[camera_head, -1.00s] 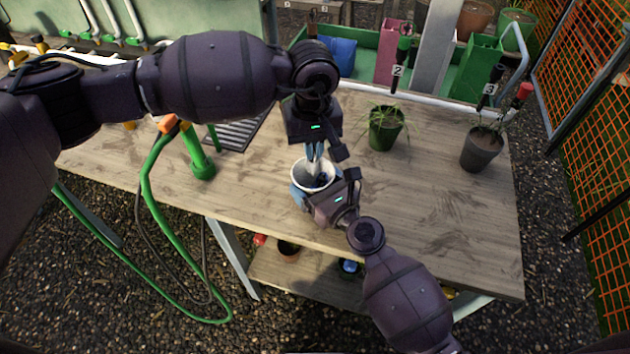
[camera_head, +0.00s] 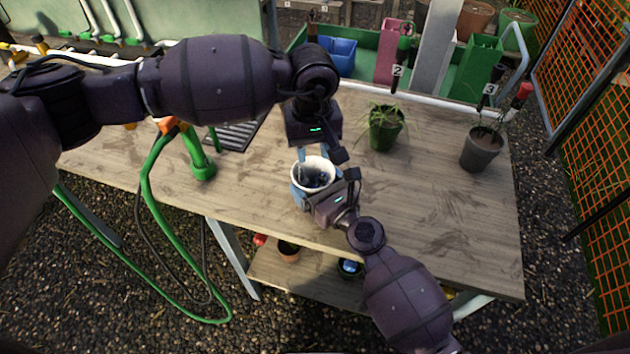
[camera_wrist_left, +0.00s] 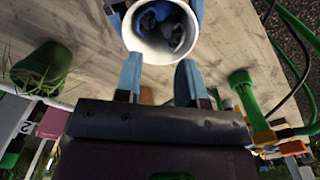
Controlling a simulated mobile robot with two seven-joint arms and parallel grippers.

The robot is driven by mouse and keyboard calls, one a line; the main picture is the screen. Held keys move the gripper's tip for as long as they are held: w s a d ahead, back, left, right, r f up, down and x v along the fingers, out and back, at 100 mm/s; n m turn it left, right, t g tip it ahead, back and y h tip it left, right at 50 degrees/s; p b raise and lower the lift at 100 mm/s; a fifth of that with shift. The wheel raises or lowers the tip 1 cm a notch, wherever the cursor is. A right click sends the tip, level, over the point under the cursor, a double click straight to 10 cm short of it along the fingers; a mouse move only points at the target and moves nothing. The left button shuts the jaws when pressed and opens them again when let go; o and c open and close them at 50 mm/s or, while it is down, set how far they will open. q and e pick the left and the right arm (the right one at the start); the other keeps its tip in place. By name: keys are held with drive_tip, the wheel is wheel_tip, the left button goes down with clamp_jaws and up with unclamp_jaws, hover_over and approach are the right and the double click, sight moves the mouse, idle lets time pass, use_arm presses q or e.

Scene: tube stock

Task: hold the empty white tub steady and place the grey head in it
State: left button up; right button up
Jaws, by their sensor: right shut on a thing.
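The white tub (camera_head: 314,163) stands upright near the front edge of the bench, and its open mouth also shows in the left wrist view (camera_wrist_left: 150,52). My right gripper (camera_head: 311,193) is shut on the tub, with blue fingers around its sides. The grey head (camera_head: 316,176) lies inside the tub; it also shows in the left wrist view (camera_wrist_left: 172,28) as a dark grey shape, partly in shadow. My left gripper (camera_head: 318,153) is open just behind and above the rim. Its two blue fingers (camera_wrist_left: 158,77) are apart with nothing between them.
A green pot with a plant (camera_head: 384,132) and a grey pot with a plant (camera_head: 481,150) stand to the right. A green hose fitting (camera_head: 201,169) and a dark slotted tray (camera_head: 236,134) are to the left. The bench's right front (camera_head: 450,240) is clear.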

use_arm(q)
wheel_tip(320, 180, up, 12)
idle(0.5)
drive_tip(key=shift+f, duration=0.1)
use_arm(e)
drive_tip(key=o, duration=0.7)
drive_tip(key=v, duration=1.2)
use_arm(q)
drive_tip(key=shift+d, duration=0.1)
use_arm(e)
drive_tip(key=shift+d, duration=0.1)
